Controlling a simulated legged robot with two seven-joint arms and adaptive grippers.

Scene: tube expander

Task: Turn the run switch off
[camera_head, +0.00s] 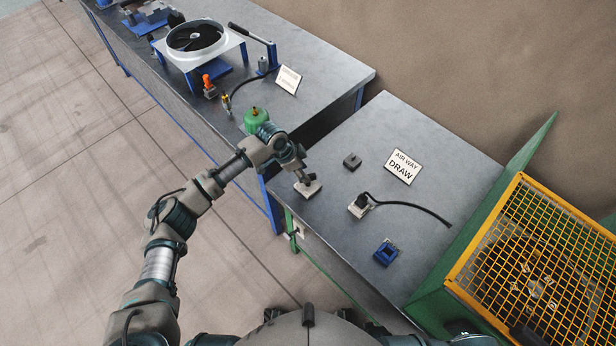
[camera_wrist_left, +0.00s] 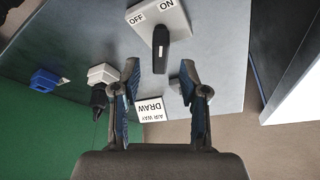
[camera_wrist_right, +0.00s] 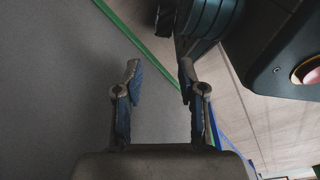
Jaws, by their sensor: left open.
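The run switch shows in the left wrist view as a pale plate (camera_wrist_left: 178,22) marked OFF and ON, with a dark lever (camera_wrist_left: 160,50). In the head view its pale base (camera_head: 309,188) sits on the grey table near the left edge, partly hidden by my left gripper (camera_head: 304,177). In the left wrist view my left gripper (camera_wrist_left: 160,76) is open, with the lever's end appearing between its fingertips. My right gripper (camera_wrist_right: 160,68) is open and empty, apart from the switch.
A small dark block (camera_head: 352,161), an "AIR WAY DRAW" sign (camera_head: 403,166), a socket with a black cable (camera_head: 360,206) and a blue block (camera_head: 386,252) are on the table. A green-framed yellow mesh (camera_head: 540,265) stands right. Another bench with a fan (camera_head: 195,36) is upper left.

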